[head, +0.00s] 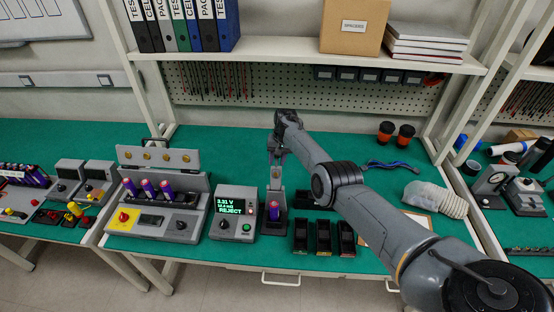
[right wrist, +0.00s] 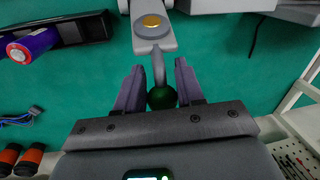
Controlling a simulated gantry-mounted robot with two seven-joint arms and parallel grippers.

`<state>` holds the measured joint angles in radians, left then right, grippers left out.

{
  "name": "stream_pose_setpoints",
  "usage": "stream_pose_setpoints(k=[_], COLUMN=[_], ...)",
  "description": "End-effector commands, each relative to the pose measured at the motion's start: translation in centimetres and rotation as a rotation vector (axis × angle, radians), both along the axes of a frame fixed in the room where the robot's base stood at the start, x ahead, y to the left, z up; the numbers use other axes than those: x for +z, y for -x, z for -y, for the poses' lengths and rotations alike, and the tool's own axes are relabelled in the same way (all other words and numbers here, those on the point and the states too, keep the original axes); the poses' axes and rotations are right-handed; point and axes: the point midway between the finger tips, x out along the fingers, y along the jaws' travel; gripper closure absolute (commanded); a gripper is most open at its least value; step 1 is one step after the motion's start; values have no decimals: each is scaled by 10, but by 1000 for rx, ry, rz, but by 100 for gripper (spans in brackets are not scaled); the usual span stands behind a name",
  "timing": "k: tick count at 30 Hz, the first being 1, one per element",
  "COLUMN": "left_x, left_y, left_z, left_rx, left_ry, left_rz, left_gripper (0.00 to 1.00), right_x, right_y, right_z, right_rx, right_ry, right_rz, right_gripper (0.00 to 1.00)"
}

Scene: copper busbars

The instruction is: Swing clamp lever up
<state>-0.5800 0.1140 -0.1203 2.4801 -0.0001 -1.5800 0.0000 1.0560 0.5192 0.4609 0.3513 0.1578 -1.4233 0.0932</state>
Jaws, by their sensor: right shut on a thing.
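My right gripper (head: 275,142) is above the grey clamp stand (head: 274,187) in the head view. Its two fingers (right wrist: 160,80) sit on both sides of the knob and are shut on it. The clamp head (right wrist: 152,38) carries a round gold contact. A purple cell (head: 274,210) stands upright at the foot of the clamp stand. The lever is too small to make out in the head view. My left gripper is out of view.
A tester (head: 236,211) showing REJECT stands just left of the clamp. A charger (head: 154,207) with several purple cells is farther left. Black bins (head: 322,234) are to the right and front. A blue cable (head: 391,167) lies at the right. The green mat is clear behind the tester.

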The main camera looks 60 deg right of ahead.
Motion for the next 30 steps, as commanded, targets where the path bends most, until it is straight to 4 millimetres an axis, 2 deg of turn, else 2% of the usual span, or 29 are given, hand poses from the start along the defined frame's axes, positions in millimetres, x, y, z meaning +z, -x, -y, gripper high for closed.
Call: stream_pose_setpoints(k=[9, 10, 13, 23, 26, 30], left_x=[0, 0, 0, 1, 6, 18], left_y=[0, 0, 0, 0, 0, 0], left_z=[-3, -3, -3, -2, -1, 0], left_rx=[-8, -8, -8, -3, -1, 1], left_ry=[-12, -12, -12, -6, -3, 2], left_rz=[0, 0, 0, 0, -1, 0], left_gripper=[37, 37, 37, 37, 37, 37], right_x=[2, 2, 2, 3, 10, 29], right_y=[-1, -1, -1, -1, 0, 2], right_z=[1, 1, 1, 1, 2, 3], right_rx=[-1, -1, -1, -1, -1, -2], right_ry=[4, 4, 3, 3, 4, 5], right_rz=[6, 6, 5, 4, 4, 5], right_gripper=[100, 60, 44, 43, 43, 43])
